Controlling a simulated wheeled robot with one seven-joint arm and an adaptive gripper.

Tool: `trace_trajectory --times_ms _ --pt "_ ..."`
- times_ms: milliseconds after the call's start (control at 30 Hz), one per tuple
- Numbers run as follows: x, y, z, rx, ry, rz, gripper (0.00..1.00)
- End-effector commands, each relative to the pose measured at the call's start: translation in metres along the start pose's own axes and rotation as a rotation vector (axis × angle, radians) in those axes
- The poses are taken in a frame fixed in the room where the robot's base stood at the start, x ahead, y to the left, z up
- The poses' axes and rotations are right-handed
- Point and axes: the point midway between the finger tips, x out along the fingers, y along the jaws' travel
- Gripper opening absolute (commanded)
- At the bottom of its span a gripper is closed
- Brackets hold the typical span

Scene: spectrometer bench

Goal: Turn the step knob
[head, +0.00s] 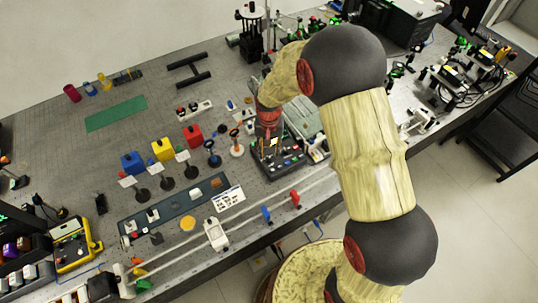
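My arm reaches across the bench from the right, and my gripper (270,138) points down at a dark control box (284,166) near the front edge. The box has a small lit yellowish patch and several small buttons or knobs on its top. The gripper covers part of the box's back, and I cannot tell whether it touches it. The fingers are too small and overlapped to tell open from shut. I cannot single out the step knob on the box; it may be hidden behind the gripper.
A grey instrument (306,130) stands close right of the box. Left of it are round-based stands (237,148) and red (193,135), yellow (163,150) and blue (132,163) blocks. A rail with a white carriage (216,234) runs along the front. A green mat (116,114) lies farther back.

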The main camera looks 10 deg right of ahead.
Motion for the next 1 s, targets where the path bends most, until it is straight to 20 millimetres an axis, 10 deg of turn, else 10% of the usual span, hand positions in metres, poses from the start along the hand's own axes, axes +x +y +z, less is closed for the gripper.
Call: trace_trajectory --times_ms 400,1000 --pt "-0.068 0.0 -0.001 0.0 0.002 -0.001 0.34" --pt "-0.074 0.0 0.0 0.0 0.0 0.0 0.34"
